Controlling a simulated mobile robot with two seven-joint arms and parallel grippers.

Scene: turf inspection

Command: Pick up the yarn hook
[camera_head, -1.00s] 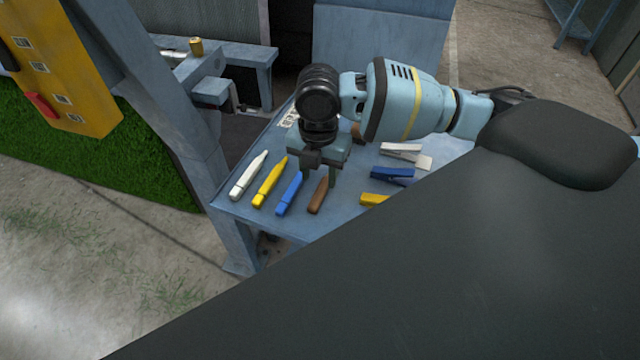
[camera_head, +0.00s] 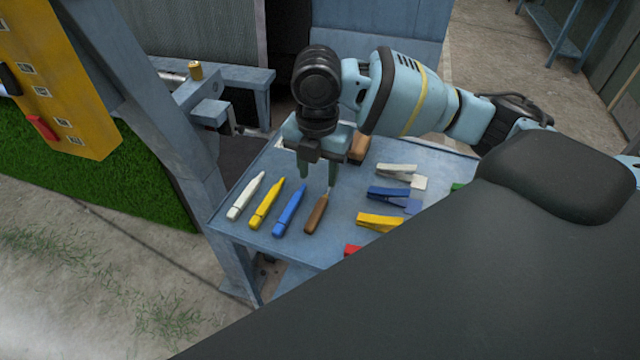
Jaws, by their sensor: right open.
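The yarn hook (camera_head: 317,214) appears to be the tool with a brown wooden handle and a thin metal shaft. It lies on the blue-grey table, right of the blue marker, with its shaft pointing away from me. My right gripper (camera_head: 318,178) points down above the shaft end, its two fingers apart and nothing between them. The fingertips look clear of the handle; whether they touch the shaft or table I cannot tell. My left gripper is not in view.
White (camera_head: 245,196), yellow (camera_head: 264,207) and blue (camera_head: 289,211) markers lie left of the hook. White (camera_head: 397,171), blue (camera_head: 388,193) and yellow (camera_head: 380,222) clips lie to its right. A brown block (camera_head: 359,147) sits behind. The table's (camera_head: 292,254) front strip is bare.

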